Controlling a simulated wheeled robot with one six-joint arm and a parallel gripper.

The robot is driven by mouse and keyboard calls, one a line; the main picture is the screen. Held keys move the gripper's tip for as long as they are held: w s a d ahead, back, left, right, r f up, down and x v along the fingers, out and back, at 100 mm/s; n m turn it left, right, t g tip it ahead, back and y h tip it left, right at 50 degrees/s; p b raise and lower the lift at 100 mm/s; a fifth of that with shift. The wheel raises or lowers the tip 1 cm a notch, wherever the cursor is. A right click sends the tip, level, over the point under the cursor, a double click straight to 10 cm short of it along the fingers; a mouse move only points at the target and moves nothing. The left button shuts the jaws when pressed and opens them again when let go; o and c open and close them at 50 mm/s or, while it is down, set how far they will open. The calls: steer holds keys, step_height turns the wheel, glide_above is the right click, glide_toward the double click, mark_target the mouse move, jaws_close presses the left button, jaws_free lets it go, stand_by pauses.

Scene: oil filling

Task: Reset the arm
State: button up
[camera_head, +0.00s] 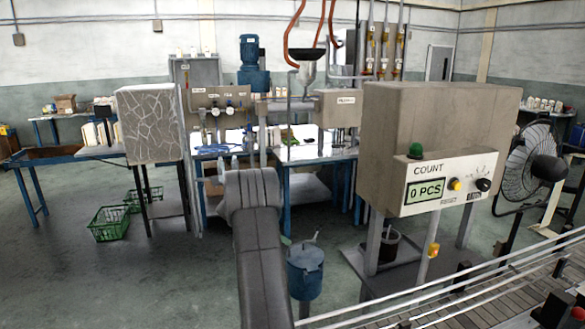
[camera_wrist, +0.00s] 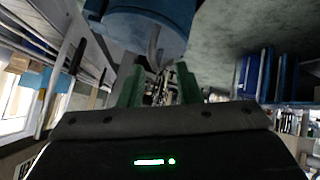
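My arm reaches forward in the middle of the head view and hides most of its own far end, so my gripper is not clear there. In the wrist view my gripper (camera_wrist: 158,85) has two green fingers standing apart, with a gap between them. No held object can be made out in the gap; cluttered background shows through it. A blue round container (camera_wrist: 150,20) fills the top of the wrist view, beyond the fingertips. A blue lidded can (camera_head: 306,270) stands right of my arm in the head view.
A counter box (camera_head: 437,150) reading "0 PCS" stands at right above a roller conveyor (camera_head: 480,300). A fan (camera_head: 530,160) is behind it. Blue-legged workbenches (camera_head: 300,152) and a funnel (camera_head: 307,65) lie ahead. Green baskets (camera_head: 110,223) rest on the floor at left, with open floor around.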

mark_target(302, 251)
steer(key=x, duration=0.4)
steer(key=shift+d+f+p, duration=0.1)
steer(key=shift+d+p, duration=0.15)
steer(key=shift+p, duration=0.1)
steer(key=shift+a, duration=0.15)
